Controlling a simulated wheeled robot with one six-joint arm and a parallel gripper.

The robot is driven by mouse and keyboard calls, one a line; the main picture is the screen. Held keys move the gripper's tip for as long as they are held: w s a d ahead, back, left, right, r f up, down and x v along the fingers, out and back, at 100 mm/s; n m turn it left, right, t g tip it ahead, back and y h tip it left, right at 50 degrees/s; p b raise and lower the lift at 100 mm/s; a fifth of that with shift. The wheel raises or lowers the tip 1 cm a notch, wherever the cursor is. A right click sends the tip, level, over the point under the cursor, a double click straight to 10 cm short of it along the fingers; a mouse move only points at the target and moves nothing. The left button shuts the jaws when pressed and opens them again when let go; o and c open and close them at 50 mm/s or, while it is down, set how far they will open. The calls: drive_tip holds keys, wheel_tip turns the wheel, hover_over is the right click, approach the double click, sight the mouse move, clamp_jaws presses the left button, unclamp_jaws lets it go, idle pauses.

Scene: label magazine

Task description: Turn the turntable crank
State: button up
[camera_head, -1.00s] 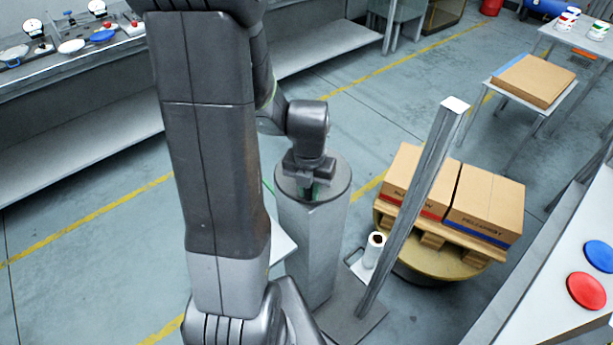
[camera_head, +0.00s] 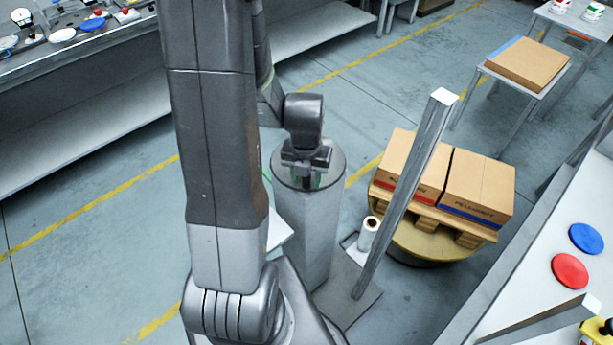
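My gripper (camera_head: 305,170) points down over the round grey top (camera_head: 335,165) of a metal pedestal (camera_head: 306,230), near the middle of the view. Something green shows at its fingertips, probably part of the crank handle; the rest of the crank is hidden by my gripper and arm. Whether the fingers are closed on it is not clear. The turntable (camera_head: 425,243) is a low yellowish round platform to the right, carrying a wooden pallet (camera_head: 430,211) with two cardboard boxes (camera_head: 478,186) on it.
A slanted metal post (camera_head: 410,190) and a white film roll (camera_head: 368,232) stand between pedestal and turntable. A bench with blue (camera_head: 586,238) and red (camera_head: 570,270) discs is at right. A cardboard box lies on a small table (camera_head: 527,64) at upper right.

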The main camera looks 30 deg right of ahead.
drive_tip(key=shift+r, duration=0.1)
wheel_tip(320, 180, up, 14)
drive_tip(key=shift+f, duration=0.2)
idle(0.5)
drive_tip(key=shift+a, duration=0.1)
